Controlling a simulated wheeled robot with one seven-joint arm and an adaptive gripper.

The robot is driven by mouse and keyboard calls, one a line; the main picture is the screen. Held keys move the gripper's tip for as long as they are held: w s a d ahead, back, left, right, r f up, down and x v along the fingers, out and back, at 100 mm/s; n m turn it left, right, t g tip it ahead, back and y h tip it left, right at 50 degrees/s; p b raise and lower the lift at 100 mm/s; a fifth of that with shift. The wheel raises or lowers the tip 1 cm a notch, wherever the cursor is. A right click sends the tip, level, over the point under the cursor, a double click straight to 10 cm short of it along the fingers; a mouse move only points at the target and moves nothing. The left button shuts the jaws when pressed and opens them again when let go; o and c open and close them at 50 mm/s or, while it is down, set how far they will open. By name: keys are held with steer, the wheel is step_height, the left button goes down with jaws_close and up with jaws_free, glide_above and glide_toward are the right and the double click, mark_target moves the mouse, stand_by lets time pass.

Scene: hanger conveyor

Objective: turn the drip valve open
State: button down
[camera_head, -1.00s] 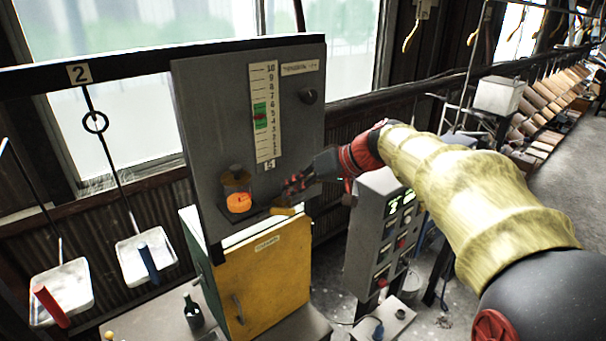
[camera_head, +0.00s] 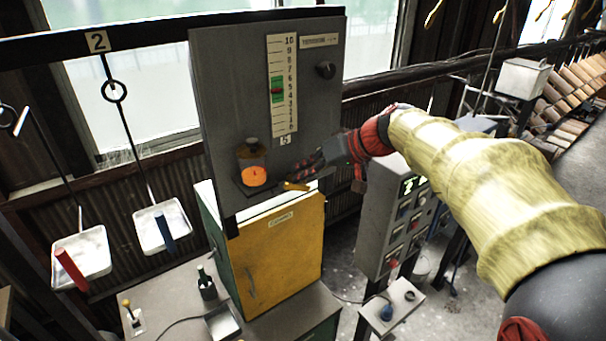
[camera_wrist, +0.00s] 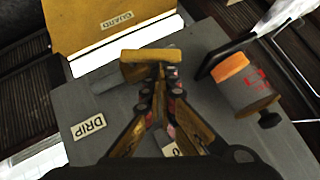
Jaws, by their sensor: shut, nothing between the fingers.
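The drip valve's yellow-brown handle (camera_head: 296,186) sticks out at the lower edge of the grey panel (camera_head: 222,105), right of the oil cup (camera_head: 253,167). In the wrist view the valve handle (camera_wrist: 150,57) lies crosswise just beyond my fingertips, beside a grey pipe, and a DRIP label (camera_wrist: 88,127) is to the left. My gripper (camera_wrist: 159,76) is shut and empty. Its tips are right at the handle; I cannot tell whether they touch it. My gripper also shows in the head view (camera_head: 297,179), just above the handle. The oil cup with orange contents (camera_wrist: 250,83) is to the right.
A yellow guard cabinet (camera_head: 275,250) stands under the panel. A control box (camera_head: 392,220) is right of it, below my arm. Trays (camera_head: 82,257) hang at the left. A bench with a dark bottle (camera_head: 207,285) is at the lower left.

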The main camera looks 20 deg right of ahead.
steer(key=shift+a+f+n+h+b, duration=0.15)
steer(key=shift+a+n+h+b, duration=0.2)
steer(key=shift+b, duration=0.45)
steer(key=h+b, duration=0.1)
steer(key=b, duration=0.1)
steer(key=a+f+n+h+b, duration=0.1)
steer(key=b, duration=0.1)
steer(key=shift+s+a+f+t, duration=0.1)
steer(key=shift+s+a+t, duration=0.2)
steer(key=shift+s, duration=0.05)
steer(key=shift+a+b, duration=0.1)
steer(key=shift+b, duration=0.4)
